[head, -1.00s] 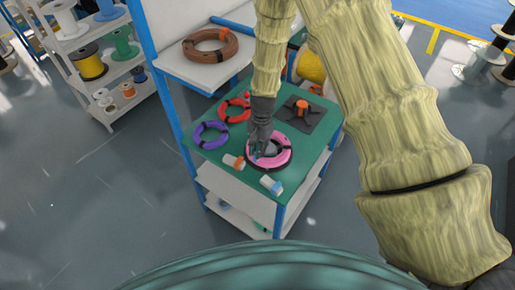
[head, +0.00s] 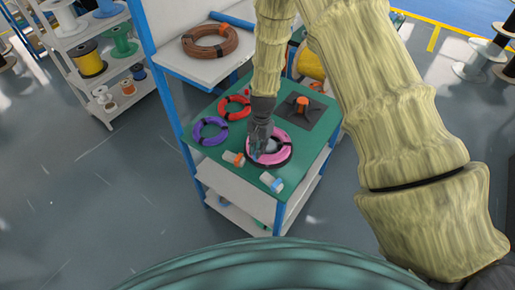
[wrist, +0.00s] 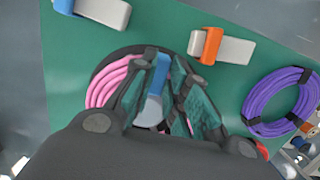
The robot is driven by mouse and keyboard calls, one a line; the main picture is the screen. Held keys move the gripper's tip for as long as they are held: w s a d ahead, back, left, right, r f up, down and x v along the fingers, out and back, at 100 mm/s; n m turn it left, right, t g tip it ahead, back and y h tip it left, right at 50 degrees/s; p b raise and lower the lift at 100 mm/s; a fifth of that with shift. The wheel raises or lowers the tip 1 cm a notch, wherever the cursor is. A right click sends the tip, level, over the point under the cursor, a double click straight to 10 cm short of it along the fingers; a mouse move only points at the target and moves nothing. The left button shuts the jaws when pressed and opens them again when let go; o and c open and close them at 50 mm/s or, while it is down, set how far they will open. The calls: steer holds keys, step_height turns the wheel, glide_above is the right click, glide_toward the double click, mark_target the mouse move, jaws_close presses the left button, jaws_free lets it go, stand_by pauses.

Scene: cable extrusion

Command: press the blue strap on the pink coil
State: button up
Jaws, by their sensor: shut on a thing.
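The pink coil (head: 281,152) lies on the green table top, with black bands on it. In the wrist view the pink coil (wrist: 105,84) is partly hidden by my fingers. My gripper (head: 257,150) is over the left side of the coil, pointing down. In the wrist view my gripper (wrist: 165,110) is shut on the blue strap (wrist: 161,76), which shows between the two fingers with a pale grey part below it. The strap is at the coil; the fingers hide whether it touches the pink strands.
A purple coil (head: 210,131) and a red coil (head: 234,108) lie left of and behind my gripper. A white piece with an orange band (head: 234,158) and one with a blue band (head: 271,181) sit near the front edge. A dark stand (head: 301,112) is behind the coil.

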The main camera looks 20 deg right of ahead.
steer(key=shift+f, duration=0.6)
stand_by(1.2)
steer(key=o, duration=0.9)
steer(key=shift+c, duration=0.2)
steer(key=shift+r+p, duration=2.3)
steer(key=shift+r, duration=1.75)
